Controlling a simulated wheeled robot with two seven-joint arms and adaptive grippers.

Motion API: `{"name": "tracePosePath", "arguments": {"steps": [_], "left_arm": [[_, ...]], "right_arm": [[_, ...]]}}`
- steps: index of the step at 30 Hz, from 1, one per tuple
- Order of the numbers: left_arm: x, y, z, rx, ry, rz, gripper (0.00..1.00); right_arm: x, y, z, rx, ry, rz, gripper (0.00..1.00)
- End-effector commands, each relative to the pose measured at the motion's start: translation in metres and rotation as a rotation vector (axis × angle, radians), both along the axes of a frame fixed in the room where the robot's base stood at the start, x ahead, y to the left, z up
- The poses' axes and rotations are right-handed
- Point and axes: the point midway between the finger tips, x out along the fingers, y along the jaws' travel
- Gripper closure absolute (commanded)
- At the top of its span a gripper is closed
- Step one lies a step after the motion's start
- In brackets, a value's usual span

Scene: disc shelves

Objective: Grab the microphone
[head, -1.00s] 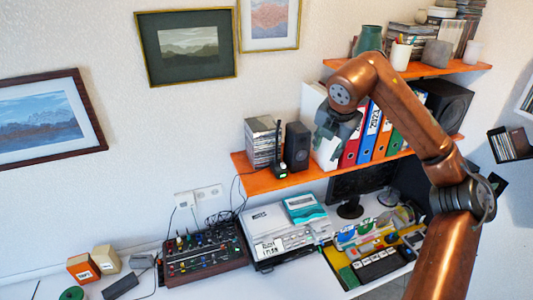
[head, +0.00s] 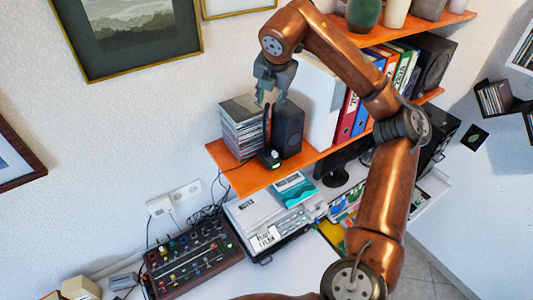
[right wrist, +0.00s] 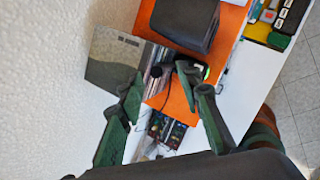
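The microphone (head: 267,125) is a slim dark upright shape on the orange shelf, rising from a small black base (head: 271,158) with a green light. In the right wrist view the microphone (right wrist: 156,72) shows end-on as a dark round tip between the finger ends, and its base is partly hidden by a finger. My right gripper (head: 269,96) is just above the microphone's top, pointing down. In the right wrist view the right gripper (right wrist: 160,82) has its green-grey fingers spread apart, with nothing held. My left gripper is out of view.
A black speaker (head: 288,130) stands close on the microphone's right, and a stack of CD cases (head: 240,128) on its left. A white box and binders (head: 346,118) stand farther right. The orange shelf (head: 240,178) has a bare front strip above the desk devices.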

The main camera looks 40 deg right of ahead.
Motion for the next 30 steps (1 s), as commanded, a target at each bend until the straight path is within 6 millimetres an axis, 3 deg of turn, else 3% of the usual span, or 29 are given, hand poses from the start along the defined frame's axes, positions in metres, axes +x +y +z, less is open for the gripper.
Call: {"name": "tracePosePath", "arguments": {"steps": [5, 11, 20, 30], "left_arm": [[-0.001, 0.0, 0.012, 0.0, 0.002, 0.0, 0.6], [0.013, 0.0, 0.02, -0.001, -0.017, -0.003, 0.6], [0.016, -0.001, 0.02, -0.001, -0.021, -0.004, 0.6], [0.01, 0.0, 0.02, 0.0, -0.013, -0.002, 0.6]], "right_arm": [[0.009, -0.003, -0.019, -0.002, 0.004, -0.002, 0.68], [0.019, -0.007, -0.042, 0.0, 0.001, -0.002, 0.68], [0.022, -0.007, -0.047, 0.0, -0.001, 0.001, 0.68], [0.022, -0.007, -0.046, 0.0, -0.001, 0.001, 0.92]]}}
